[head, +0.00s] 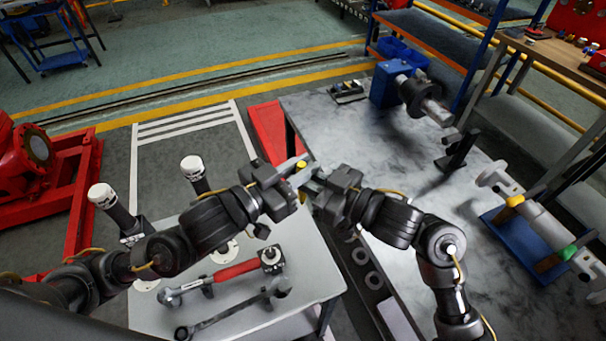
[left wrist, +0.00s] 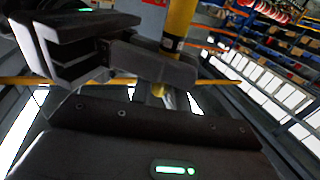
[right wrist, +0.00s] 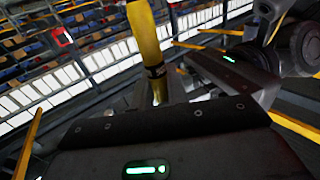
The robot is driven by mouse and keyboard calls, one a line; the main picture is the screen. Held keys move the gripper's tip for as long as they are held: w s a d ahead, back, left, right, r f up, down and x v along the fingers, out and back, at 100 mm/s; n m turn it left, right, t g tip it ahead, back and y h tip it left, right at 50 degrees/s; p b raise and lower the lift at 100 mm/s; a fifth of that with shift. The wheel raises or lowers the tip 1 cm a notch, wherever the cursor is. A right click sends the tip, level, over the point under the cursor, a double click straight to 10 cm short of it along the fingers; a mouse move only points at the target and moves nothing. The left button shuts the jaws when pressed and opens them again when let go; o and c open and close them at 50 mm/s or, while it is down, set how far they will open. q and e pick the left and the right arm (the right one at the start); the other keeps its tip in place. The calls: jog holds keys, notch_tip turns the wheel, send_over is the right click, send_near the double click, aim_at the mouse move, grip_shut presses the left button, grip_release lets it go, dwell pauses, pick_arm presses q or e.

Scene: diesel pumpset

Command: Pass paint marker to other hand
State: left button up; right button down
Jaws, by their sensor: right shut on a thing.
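The paint marker (head: 302,164) is a small yellow cylinder between my two grippers in the head view. In the left wrist view the yellow marker (left wrist: 178,28) stands nearly upright with a dark band low on it. It also shows in the right wrist view (right wrist: 147,38), slightly tilted. My right gripper (head: 312,178) is shut on the marker, around its lower part. My left gripper (head: 288,172) is open and close beside the marker, facing the right gripper. The fingers partly hide the marker's lower end, and any contact with the left fingers cannot be told.
Below the left arm a grey cart (head: 312,262) holds a red-handled wrench (head: 235,271), a long spanner (head: 235,308) and white-capped cylinders. A grey worktable (head: 385,150) on the right bears a blue machine (head: 390,84) and a blue tray (head: 522,236). The grippers are above the gap between them.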

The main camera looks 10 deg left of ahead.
pick_arm(q)
jog(key=o, duration=0.4)
jog(key=shift+o, duration=0.2)
